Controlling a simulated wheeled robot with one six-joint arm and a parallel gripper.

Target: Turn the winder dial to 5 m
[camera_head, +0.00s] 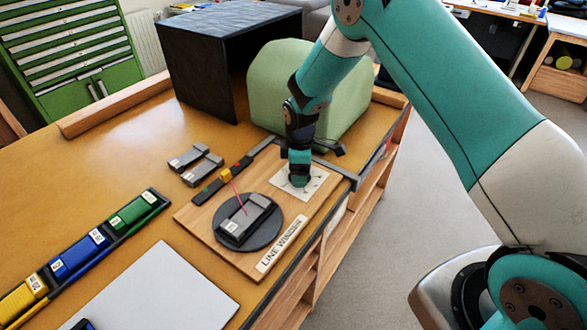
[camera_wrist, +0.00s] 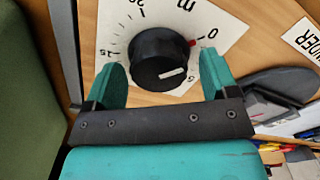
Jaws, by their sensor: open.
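The winder dial is a black round knob (camera_wrist: 150,46) on a white scale plate (camera_wrist: 229,28), which also shows in the head view (camera_head: 321,187). A red mark (camera_wrist: 192,43) at the knob's edge points towards the printed 0. A pale bar (camera_wrist: 173,75) lies on the knob's face. Other scale numbers are partly covered. My gripper (camera_wrist: 160,60) is open, with one finger on each side of the knob; contact cannot be told. In the head view my gripper (camera_head: 300,182) points down over the plate and hides the knob.
The wooden winder board (camera_head: 205,222) carries a dark disc (camera_head: 270,237) with a grey holder and a red line. A green rounded block (camera_head: 350,90) and a dark open box (camera_head: 205,70) stand behind. Coloured boxes (camera_head: 75,256) and a pale sheet (camera_head: 155,295) lie left.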

